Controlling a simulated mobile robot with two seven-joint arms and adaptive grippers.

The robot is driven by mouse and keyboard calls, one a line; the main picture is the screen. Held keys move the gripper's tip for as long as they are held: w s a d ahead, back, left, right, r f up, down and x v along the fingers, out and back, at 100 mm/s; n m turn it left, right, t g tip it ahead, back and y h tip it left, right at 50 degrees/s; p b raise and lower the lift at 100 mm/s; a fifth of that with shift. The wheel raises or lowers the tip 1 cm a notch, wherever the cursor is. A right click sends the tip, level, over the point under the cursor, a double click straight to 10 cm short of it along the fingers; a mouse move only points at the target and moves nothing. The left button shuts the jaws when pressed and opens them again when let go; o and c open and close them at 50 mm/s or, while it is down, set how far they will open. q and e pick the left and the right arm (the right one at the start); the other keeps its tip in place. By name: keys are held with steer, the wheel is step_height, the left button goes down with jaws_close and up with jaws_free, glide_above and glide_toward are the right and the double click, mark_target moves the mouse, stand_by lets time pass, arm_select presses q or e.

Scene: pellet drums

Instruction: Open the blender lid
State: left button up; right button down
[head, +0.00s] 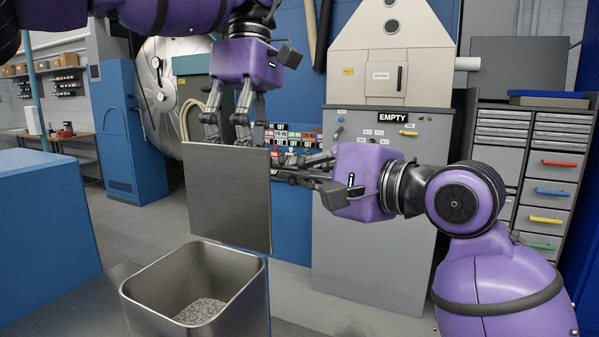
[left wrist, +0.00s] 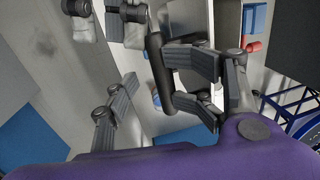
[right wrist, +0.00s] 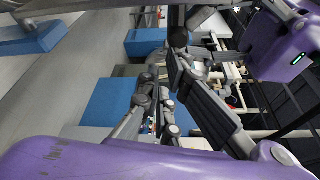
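The lid (head: 228,200), a flat grey metal plate, stands upright above the rear of an open metal blender bin (head: 268,300) with pale pellets (head: 200,310) inside. My left gripper (head: 228,132) points down at the lid's top edge; its fingers are apart. In the left wrist view a dark bar, seemingly the lid's handle (left wrist: 157,75), lies between the spread fingers (left wrist: 155,95). My right gripper (head: 285,172) reaches in from the right beside the lid's right edge. Its fingers (right wrist: 160,80) are close together; their grip is unclear. The lid hides its far side in the head view.
A grey cabinet marked EMPTY (head: 370,250) stands behind, with drawers (head: 545,190) to its right. A blue block (head: 45,240) is at the left and a blue cabinet (head: 128,130) farther back. Floor shows free between them.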

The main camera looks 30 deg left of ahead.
arm_select(q)
steer(key=shift+w+a+f, duration=0.1)
steer(key=shift+w+f, duration=0.1)
steer(key=shift+w, duration=0.15)
steer(key=shift+r, duration=0.15)
